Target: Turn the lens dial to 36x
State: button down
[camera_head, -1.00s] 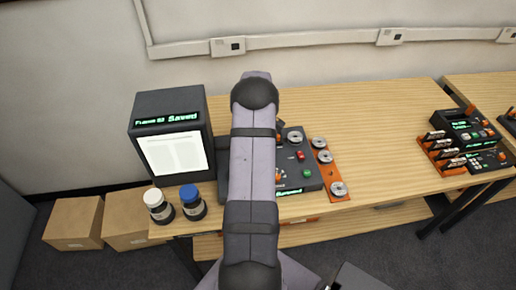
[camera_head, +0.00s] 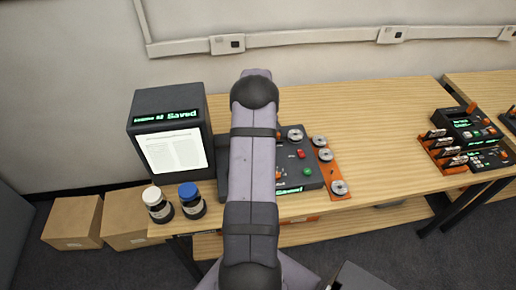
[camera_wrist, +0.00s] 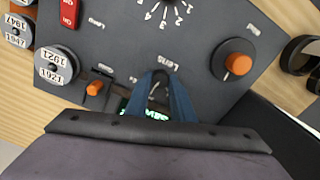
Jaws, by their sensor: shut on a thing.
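The lens dial (camera_wrist: 160,88) is a small dark knob below the "Lens" label on the grey console (camera_wrist: 118,42) in the wrist view; the fingers hide most of it. My gripper (camera_wrist: 160,80) has blue fingers closed on this dial from both sides. The dial's pointer and scale setting cannot be read. In the head view my arm covers the gripper and the dial, while the console's right part (camera_head: 314,168) shows. The reader screen (camera_head: 172,151) left of the arm displays a page with fine lines of text. Its green caption includes "Saved".
An orange knob (camera_wrist: 238,63) sits right of the dial and a small orange lever (camera_wrist: 94,88) left of it. A red switch (camera_wrist: 68,14) is at upper left. Labelled reels (camera_head: 325,155) line an orange strip. Two jars (camera_head: 191,201) stand before the screen.

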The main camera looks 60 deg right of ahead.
jog(key=m+b, duration=0.1)
jog(key=m, duration=0.2)
jog(key=shift+m, duration=2.3)
jog(key=c, duration=1.5)
grip_release()
jog(key=shift+c, duration=0.2)
jog(key=shift+r+b, duration=0.15)
jog(key=shift+b, duration=0.2)
jog(key=shift+r+b, duration=1.05)
jog(key=shift+r, duration=2.5)
